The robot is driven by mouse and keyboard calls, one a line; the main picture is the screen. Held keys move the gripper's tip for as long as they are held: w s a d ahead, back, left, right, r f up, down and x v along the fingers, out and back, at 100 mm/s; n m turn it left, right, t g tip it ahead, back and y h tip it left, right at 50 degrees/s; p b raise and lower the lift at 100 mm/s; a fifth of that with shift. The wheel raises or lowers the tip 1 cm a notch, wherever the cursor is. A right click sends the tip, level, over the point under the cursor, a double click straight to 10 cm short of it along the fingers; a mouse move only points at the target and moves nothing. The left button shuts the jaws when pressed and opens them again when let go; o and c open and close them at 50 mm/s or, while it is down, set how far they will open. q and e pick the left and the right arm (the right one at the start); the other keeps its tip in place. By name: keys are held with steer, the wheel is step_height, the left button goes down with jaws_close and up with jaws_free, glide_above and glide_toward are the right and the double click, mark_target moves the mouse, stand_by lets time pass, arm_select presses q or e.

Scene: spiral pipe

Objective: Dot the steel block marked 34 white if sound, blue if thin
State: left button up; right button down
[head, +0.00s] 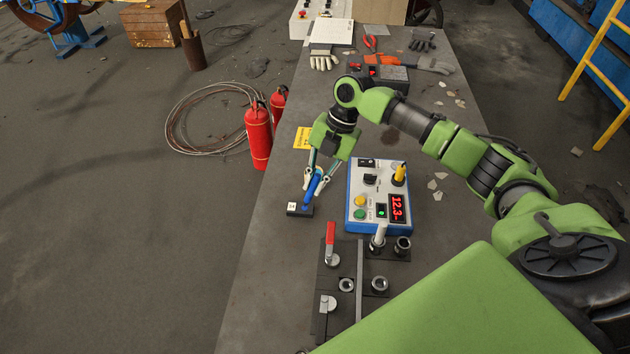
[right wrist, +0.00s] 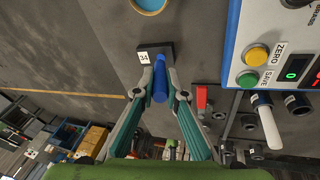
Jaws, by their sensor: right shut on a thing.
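The steel block (head: 293,213) is a small dark block on the bench with a white label; the right wrist view shows it (right wrist: 168,50) with the label reading 34. My right gripper (head: 316,184) is shut on a blue marker (head: 309,193), its fingers (right wrist: 160,90) on either side of it. The marker points down at the block, its tip over or at the block's dark top; I cannot tell whether they touch. The gauge box (head: 353,196) shows 12.3 on its red display (head: 397,208). A white marker (head: 378,235) stands in a holder. My left gripper is out of view.
A dark fixture with a red-handled clamp (head: 330,236) and several round sockets is near the gauge. Gloves (head: 323,60) lie farther back. Red extinguishers (head: 258,135) stand left of the bench.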

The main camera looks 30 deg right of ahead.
steer(key=shift+r+p, duration=2.5)
steer(key=shift+r, duration=0.65)
